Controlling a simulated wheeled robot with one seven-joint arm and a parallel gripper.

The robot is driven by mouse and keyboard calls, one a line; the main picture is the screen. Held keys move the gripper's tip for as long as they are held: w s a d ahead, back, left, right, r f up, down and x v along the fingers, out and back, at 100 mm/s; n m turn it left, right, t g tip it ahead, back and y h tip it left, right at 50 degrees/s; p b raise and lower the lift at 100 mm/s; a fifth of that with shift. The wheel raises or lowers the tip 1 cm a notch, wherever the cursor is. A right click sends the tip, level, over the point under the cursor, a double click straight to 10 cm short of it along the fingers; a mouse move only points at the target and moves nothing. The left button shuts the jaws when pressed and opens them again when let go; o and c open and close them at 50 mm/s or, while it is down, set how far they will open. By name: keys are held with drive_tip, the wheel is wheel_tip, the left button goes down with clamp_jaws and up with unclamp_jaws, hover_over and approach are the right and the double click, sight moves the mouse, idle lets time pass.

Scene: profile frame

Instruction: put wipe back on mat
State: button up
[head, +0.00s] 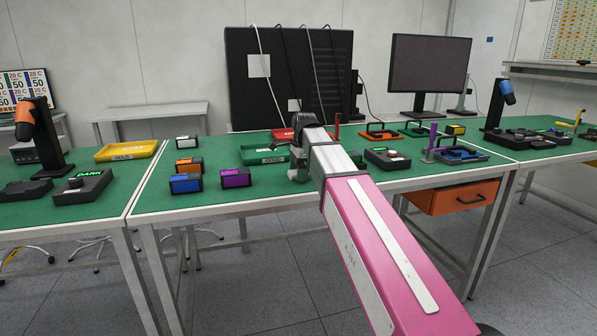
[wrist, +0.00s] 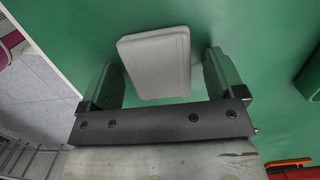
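A pale grey-white block with rounded edges, likely the wipe (wrist: 158,62), is in the wrist view over the green mat (wrist: 255,40). I cannot tell whether it rests on the mat or sits slightly above it. My gripper (wrist: 165,80) has one finger on each side of the block, with a visible gap at the right finger. In the head view my gripper (head: 298,172) is low over the green mat (head: 155,203) on the middle table, near its front edge. The block is not clearly visible there, being mostly hidden by my gripper and arm.
A green tray (head: 252,155) is just left of my gripper. Purple (head: 236,178), blue (head: 186,184) and orange (head: 189,166) boxes stand further left. A black device (head: 388,158) is to the right. A large black panel (head: 285,80) stands behind. The mat's front left is clear.

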wheel_tip(320, 180, up, 12)
drive_tip(key=d, duration=0.1)
drive_tip(key=shift+w+d, duration=0.2)
idle(0.4)
drive_tip(key=shift+r, duration=0.1)
